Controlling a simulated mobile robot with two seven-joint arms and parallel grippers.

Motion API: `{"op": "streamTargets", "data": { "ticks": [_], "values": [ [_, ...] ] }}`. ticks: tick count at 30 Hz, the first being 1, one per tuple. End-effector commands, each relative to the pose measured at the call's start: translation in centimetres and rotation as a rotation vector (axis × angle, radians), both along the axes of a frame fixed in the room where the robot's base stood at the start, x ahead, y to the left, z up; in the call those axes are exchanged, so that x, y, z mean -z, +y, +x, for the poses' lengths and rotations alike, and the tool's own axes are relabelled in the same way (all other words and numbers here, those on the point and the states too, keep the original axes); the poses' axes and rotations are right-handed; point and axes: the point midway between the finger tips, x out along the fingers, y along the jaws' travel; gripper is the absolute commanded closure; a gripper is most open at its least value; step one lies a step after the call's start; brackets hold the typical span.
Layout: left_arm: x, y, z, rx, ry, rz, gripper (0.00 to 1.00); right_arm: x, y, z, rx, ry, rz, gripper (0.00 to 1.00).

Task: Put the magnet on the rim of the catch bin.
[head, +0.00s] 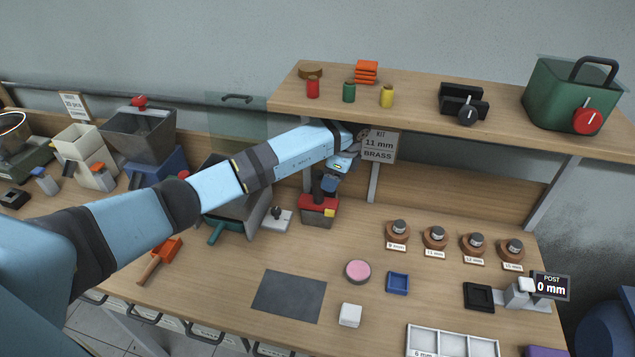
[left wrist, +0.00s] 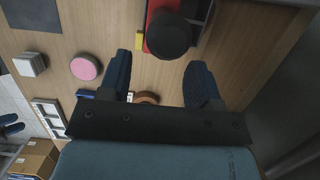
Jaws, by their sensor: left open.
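A red block with an upright black knob and a yellow patch, which I take for the magnet (head: 318,211), stands on the bench right of the grey bin. In the left wrist view its round black knob (left wrist: 168,36) shows between and just beyond my fingertips, with a gap on both sides. My left gripper (head: 329,181) is open and empty over it, fingers pointing down. The grey open bin that looks like the catch bin (head: 228,209) is partly hidden behind my left arm; its teal handle faces front.
A small grey plate with a knob (head: 278,219) lies between bin and block. A raised shelf (head: 420,95) with a hanging sign (head: 379,146) is close above my left wrist. A red scoop (head: 161,258) lies front left. A dark mat (head: 289,295) lies bare in front.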

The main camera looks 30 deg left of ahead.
Motion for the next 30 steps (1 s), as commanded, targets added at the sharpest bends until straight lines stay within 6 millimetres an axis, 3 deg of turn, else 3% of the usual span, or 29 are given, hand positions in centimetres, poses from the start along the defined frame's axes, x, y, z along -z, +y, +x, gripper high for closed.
{"op": "streamTargets", "data": {
  "ticks": [6, 12, 30],
  "values": [
    [0.2, -5.0, 1.4, 0.0, -0.002, 0.0, 0.42, 1.8, 0.1, 0.0, -0.004, -0.001, -0.001, 0.57],
    [0.0, -7.6, 2.1, -0.002, -0.001, 0.0, 0.42, 2.5, -0.1, 0.1, -0.002, -0.002, -0.004, 0.57],
    [-0.1, -8.4, 2.2, -0.003, -0.002, 0.0, 0.42, 2.6, -0.3, 0.1, 0.001, -0.003, -0.006, 0.57]
  ]
}}
